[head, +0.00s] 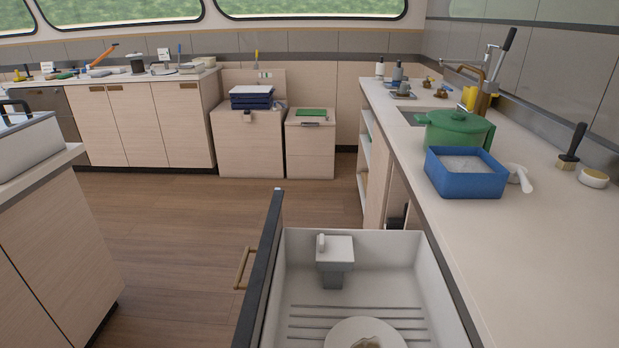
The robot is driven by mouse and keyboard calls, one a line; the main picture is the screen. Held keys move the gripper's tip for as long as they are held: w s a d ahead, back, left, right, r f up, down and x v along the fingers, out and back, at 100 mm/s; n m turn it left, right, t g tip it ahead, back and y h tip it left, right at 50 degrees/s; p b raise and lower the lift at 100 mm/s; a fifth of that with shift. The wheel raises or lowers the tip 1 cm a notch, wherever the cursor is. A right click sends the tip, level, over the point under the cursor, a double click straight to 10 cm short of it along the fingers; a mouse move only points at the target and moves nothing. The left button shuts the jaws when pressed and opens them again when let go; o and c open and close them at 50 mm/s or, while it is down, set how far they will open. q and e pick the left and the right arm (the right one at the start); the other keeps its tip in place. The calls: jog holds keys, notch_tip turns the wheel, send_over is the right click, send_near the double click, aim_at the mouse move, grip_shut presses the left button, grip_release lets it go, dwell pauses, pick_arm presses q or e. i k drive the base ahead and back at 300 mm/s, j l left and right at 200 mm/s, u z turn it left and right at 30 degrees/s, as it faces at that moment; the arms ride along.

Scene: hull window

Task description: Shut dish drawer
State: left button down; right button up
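The dish drawer (352,242) stands pulled out from under the right-hand counter, low in the middle of the head view. Its front panel (262,262) faces left, with a brass-coloured bar handle (243,268) on its outer side. Inside the white drawer, a white plate (352,328) with a brownish mark lies on the ribbed floor, cut off by the picture's bottom edge. A white, square-topped item (335,250) stands near the far wall of the drawer. Neither of my grippers is in view.
The counter (545,245) runs along the right, carrying a blue basin (466,182), a green pot (455,132) and a white spray-like item (519,177). A cabinet (60,240) stands at left. Wooden floor (180,240) lies clear between it and the drawer.

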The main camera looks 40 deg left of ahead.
aim_at(292, 299)
jog(key=j+u, duration=0.3)
jog(key=j, duration=0.4)
jog(key=j+u, duration=0.35)
jog(key=j, duration=0.3)
